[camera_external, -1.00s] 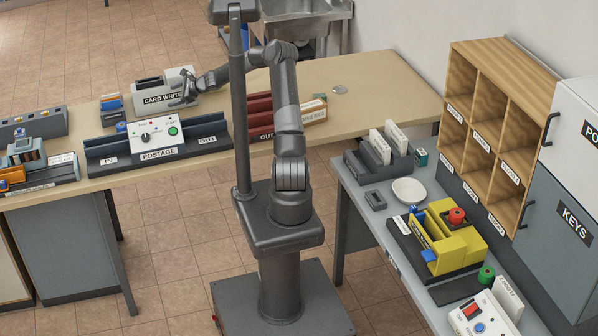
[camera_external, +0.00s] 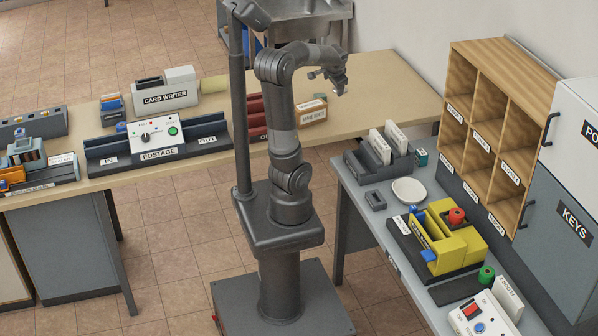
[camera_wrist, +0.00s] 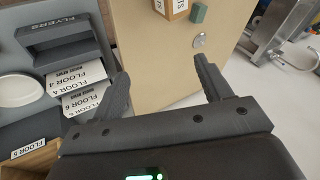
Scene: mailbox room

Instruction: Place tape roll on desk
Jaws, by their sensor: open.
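My gripper (camera_external: 339,84) is high over the right part of the wooden desk (camera_external: 385,90). In the wrist view my gripper (camera_wrist: 162,67) is open, with nothing between its two fingers. A green roll-like piece (camera_external: 486,275) stands on the grey side desk (camera_external: 395,270). A red round piece (camera_external: 456,216) sits on a yellow holder (camera_external: 470,243) there. I cannot tell for sure which is the tape roll.
A dark sorter with white cards (camera_external: 380,158), a white bowl (camera_external: 409,190) and wooden pigeonholes (camera_external: 490,120) are at the right. The card writer (camera_external: 166,92) and postage unit (camera_external: 158,140) are on the wooden desk's left part. Its right part has free room.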

